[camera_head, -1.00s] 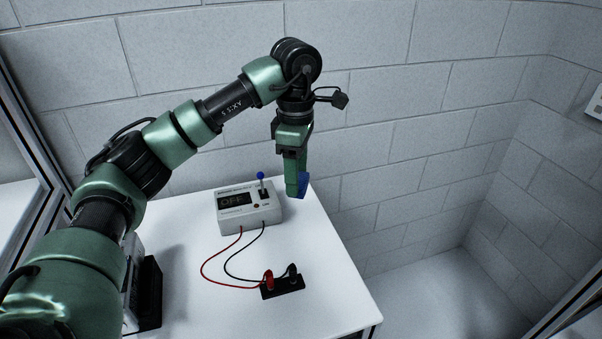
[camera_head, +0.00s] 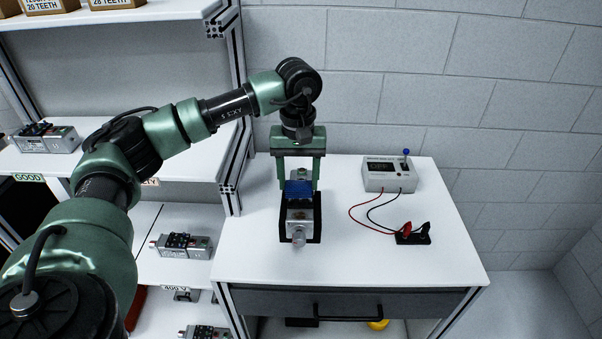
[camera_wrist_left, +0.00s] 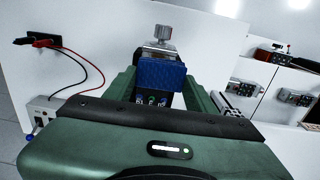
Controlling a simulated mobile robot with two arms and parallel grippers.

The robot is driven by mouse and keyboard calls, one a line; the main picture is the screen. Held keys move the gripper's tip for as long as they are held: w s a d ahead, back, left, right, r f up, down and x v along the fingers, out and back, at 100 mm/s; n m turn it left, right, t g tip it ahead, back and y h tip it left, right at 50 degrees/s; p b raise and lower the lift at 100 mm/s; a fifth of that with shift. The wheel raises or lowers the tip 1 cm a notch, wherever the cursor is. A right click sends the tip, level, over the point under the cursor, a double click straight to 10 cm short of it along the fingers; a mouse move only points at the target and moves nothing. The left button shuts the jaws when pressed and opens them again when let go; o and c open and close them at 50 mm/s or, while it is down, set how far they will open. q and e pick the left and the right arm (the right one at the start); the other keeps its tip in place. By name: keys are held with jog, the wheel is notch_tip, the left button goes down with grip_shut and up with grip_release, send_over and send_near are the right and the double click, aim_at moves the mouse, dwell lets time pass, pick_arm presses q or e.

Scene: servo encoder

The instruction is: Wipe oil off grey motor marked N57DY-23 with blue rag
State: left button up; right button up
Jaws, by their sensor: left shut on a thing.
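The grey motor (camera_head: 299,217) lies in a black stand on the white table, with its shaft end toward the front. It also shows in the wrist view (camera_wrist_left: 160,48). Its marking cannot be read. My left gripper (camera_head: 298,186) points down at the motor's rear part, its two fingers spread at either side of the blue rag. The gripper is shut on the blue rag (camera_head: 298,190), which lies across the top of the motor and seems to touch it. The rag also shows in the wrist view (camera_wrist_left: 162,74). I see no clear oil. My right gripper is not in view.
A tester box (camera_head: 388,175) with red and black leads to a black terminal block (camera_head: 412,235) stands right of the motor. A shelf unit (camera_head: 232,120) with more motors (camera_head: 182,246) is on the left. The table's front right is clear.

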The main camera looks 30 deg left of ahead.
aim_at(300, 194)
pick_arm(q)
jog(key=shift+w+d+f+b, duration=0.15)
jog(key=shift+f+b, duration=0.15)
jog(key=shift+f, duration=0.3)
jog(key=shift+w+f+b, duration=0.15)
jog(key=shift+f+b, duration=0.15)
jog(key=shift+f, duration=0.3)
notch_tip(300, 194, down, 2)
jog(key=shift+s+f+b, duration=0.1)
jog(key=shift+s+b, duration=0.05)
jog(key=shift+b, duration=0.55)
jog(key=shift+f, duration=0.35)
